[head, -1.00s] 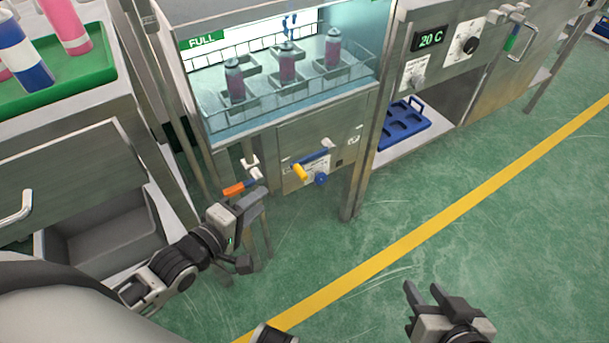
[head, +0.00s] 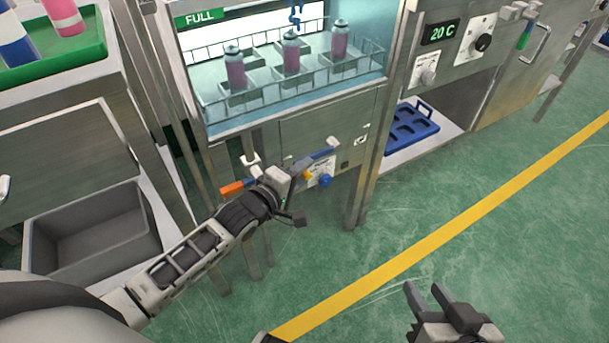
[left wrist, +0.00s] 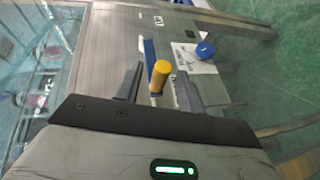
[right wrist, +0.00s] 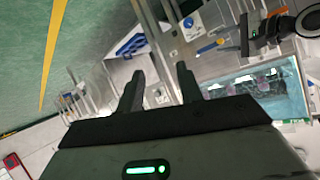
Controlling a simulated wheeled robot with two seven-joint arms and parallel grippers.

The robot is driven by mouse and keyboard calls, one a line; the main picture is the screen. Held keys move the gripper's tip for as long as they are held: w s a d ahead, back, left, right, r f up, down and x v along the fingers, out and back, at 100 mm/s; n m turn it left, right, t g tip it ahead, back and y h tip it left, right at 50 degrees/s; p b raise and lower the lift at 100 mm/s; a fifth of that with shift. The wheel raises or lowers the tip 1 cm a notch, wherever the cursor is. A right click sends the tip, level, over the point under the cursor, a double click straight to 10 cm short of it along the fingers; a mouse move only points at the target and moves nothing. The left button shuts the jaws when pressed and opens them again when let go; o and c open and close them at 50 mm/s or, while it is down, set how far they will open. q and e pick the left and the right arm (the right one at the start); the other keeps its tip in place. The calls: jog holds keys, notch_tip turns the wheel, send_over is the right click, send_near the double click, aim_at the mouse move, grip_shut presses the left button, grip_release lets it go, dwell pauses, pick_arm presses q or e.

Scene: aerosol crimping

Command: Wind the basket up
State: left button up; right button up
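The wire basket (head: 214,108) holds several pink cans (head: 291,57) inside the glass-fronted water tank (head: 222,125). Below the tank, a crank with a blue arm (head: 322,152) and a yellow handle (left wrist: 160,70) sits on the steel front panel. My left gripper (head: 305,172) is at the crank and partly covers it in the head view. In the left wrist view its fingers (left wrist: 157,84) are apart, with the yellow handle showing between them; I see no grip on it. My right gripper (head: 425,288) is open and empty over the floor, well away from the crank.
A blue knob (left wrist: 205,50) is beside the crank, and an orange-handled lever (head: 232,188) is to its left. A blue tray (head: 410,128) lies on the shelf to the right. A grey bin (head: 95,235) is at the left. The green floor in front is clear.

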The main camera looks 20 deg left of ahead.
pick_arm(q)
jog(key=shift+x, duration=0.8)
grip_shut()
jog(key=shift+r, duration=0.1)
jog(key=shift+r, duration=0.1)
